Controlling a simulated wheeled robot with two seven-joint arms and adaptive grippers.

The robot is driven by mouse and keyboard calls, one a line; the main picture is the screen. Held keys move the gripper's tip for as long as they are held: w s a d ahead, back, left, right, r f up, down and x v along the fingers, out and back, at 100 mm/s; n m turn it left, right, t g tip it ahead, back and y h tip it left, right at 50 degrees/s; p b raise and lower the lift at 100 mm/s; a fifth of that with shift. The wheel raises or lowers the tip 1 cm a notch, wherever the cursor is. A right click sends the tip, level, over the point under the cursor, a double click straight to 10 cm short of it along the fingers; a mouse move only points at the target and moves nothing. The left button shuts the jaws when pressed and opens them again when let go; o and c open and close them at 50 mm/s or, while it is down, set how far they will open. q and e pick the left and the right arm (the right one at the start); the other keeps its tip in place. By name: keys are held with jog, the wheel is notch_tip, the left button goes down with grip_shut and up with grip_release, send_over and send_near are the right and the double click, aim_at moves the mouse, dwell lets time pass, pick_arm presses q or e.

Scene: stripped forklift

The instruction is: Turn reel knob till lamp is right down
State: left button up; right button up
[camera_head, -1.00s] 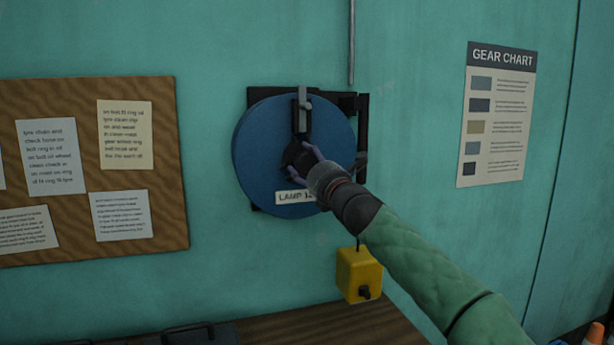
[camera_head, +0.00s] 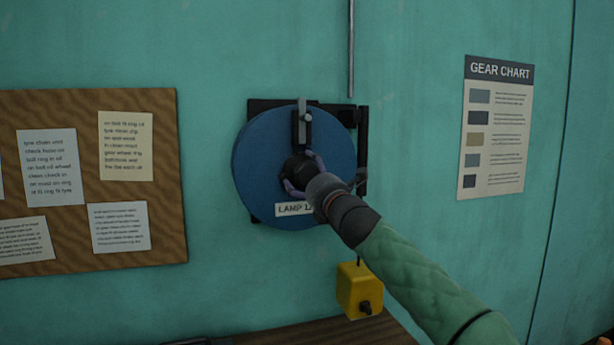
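The blue round reel (camera_head: 256,170) is mounted on a dark bracket on the teal wall, with a partly covered "LAMP" label (camera_head: 290,209) low on its face. A dark crank arm with a grey tip (camera_head: 302,112) points up from its middle. The round black reel knob (camera_head: 297,167) is at the reel's centre. My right gripper (camera_head: 304,174) comes in from the lower right, its purple fingers on either side of the knob, seemingly closed on it. A yellow box (camera_head: 359,290), possibly the lamp, hangs on a dark cord below right of the reel. My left gripper is out of view.
A brown notice board (camera_head: 150,195) with paper notes is on the wall at left, and a gear chart (camera_head: 495,128) is at right. A brown wooden surface (camera_head: 330,332) lies below the yellow box.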

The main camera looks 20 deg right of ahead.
jog(key=shift+s, duration=0.15)
jog(key=shift+v, duration=1.15)
jog(key=v, duration=0.9)
jog(key=shift+s, duration=0.2)
jog(key=shift+f, duration=0.1)
